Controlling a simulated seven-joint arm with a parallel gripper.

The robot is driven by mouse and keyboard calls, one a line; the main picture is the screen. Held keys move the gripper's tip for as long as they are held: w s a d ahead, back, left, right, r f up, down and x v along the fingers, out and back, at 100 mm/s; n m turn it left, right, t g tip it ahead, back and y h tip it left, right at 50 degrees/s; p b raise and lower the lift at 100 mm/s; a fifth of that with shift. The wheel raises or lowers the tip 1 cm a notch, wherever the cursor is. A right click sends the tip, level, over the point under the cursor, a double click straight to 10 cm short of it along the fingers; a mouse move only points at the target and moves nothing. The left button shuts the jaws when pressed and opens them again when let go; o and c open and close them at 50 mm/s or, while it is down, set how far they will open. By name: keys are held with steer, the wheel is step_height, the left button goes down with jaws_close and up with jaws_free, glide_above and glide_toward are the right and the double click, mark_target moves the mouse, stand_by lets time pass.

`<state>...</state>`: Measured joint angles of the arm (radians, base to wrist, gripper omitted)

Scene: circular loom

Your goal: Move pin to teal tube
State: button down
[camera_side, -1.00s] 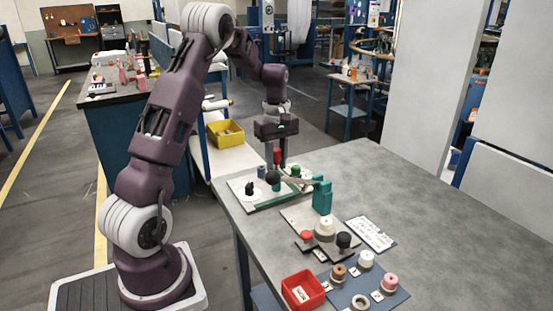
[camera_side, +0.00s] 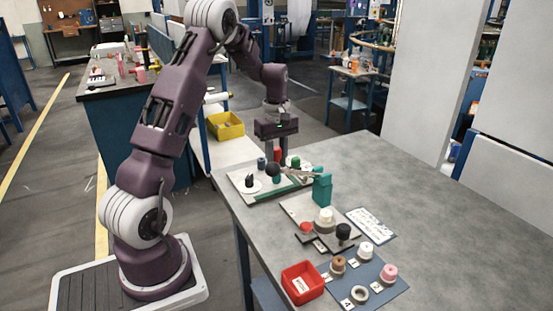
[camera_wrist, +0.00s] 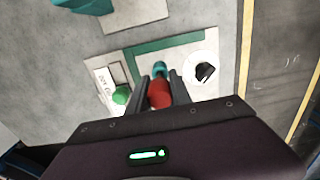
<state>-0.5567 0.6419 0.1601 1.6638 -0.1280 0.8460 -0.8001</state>
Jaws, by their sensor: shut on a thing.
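My gripper (camera_wrist: 160,92) is shut on a red pin-like piece (camera_wrist: 160,94), held between its two dark fingers. In the side view the red piece (camera_side: 277,154) shows under the wrist, over the back of a board with a teal strip. A teal round part (camera_wrist: 160,68) lies just beyond the red piece in the wrist view; I cannot tell whether they touch, or whether this is the teal tube. A teal upright block (camera_side: 322,188) stands at the board's right. The lower end of the red piece is hidden.
A black piece on a white disc (camera_wrist: 204,72) and a green-topped piece (camera_wrist: 121,95) flank the gripper. Nearer the side camera are a red bin (camera_side: 302,283) and a blue mat (camera_side: 390,297) with several spools. The table's right side is clear.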

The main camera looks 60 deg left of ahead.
mark_target(276, 148)
steer(key=shift+f, duration=1.5)
steer(key=c, duration=1.1)
jaws_free()
step_height(276, 148, up, 7)
steer(key=shift+r, duration=0.1)
